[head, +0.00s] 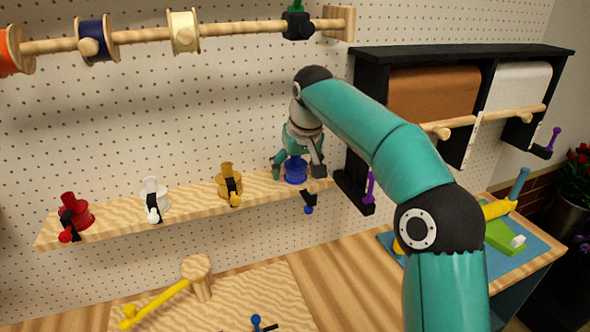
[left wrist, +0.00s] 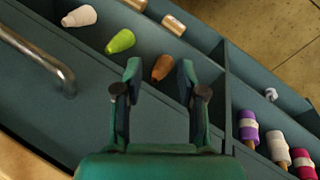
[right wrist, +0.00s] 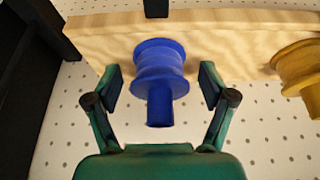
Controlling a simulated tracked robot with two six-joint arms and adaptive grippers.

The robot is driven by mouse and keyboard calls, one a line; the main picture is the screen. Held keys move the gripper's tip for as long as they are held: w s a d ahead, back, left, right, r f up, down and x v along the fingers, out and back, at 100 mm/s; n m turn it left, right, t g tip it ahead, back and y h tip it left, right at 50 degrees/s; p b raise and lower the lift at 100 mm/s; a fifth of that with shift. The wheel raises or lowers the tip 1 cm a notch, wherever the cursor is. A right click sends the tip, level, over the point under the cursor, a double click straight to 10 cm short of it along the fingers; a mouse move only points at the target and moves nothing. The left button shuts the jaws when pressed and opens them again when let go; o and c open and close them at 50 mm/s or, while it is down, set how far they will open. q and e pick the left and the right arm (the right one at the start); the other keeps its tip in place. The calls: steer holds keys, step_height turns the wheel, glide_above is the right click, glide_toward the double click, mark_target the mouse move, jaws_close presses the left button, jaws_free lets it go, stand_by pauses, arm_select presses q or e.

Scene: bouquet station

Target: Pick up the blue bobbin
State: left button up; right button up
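The blue bobbin (head: 295,171) stands at the right end of a wooden shelf (head: 120,213) on the pegboard wall. In the right wrist view the blue bobbin (right wrist: 160,78) sits between the two fingers of my right gripper (right wrist: 160,85), with gaps on both sides. My right gripper (head: 297,165) is open around the bobbin in the head view, its fingers partly hiding it. My left gripper (left wrist: 160,80) is open and empty above a dark drawer with compartments; it is not in the head view.
Yellow (head: 229,181), white (head: 154,196) and red (head: 75,210) bobbins stand left along the shelf. A ribbon rod (head: 145,36) runs above. A black paper-roll rack (head: 365,120) is close on the right. The drawer (left wrist: 95,85) holds several small coloured items.

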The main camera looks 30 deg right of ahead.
steer(key=c, duration=1)
steer(key=shift+r, duration=0.1)
